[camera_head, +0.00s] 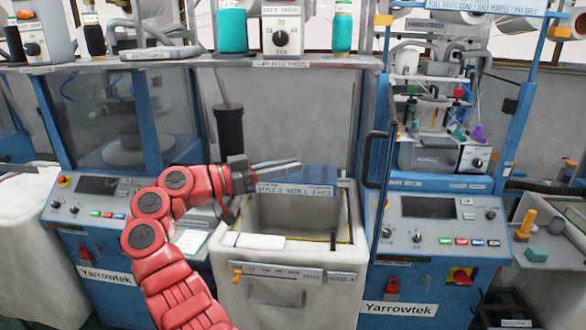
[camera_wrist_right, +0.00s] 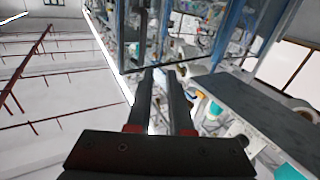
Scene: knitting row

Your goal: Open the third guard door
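The machine at right has an open front bay. A blue-framed guard door (camera_head: 379,160) appears nearly edge-on at the bay's left side, with a dark upright bar along it. The machine at left has a clear guard panel (camera_head: 120,118) across its front. I cannot tell which door counts as the third. My right gripper (camera_head: 298,165) is in front of the grey wall, above the white bin and left of the edge-on door, apart from it. In the right wrist view its two dark fingers (camera_wrist_right: 157,72) have a narrow gap with nothing held. My left gripper is not in view.
A white bin (camera_head: 232,284) with a label stands between the machines. A shelf (camera_head: 190,60) with teal cones and a dial box runs above. The right machine's control panel (camera_head: 430,207) lies below its bay.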

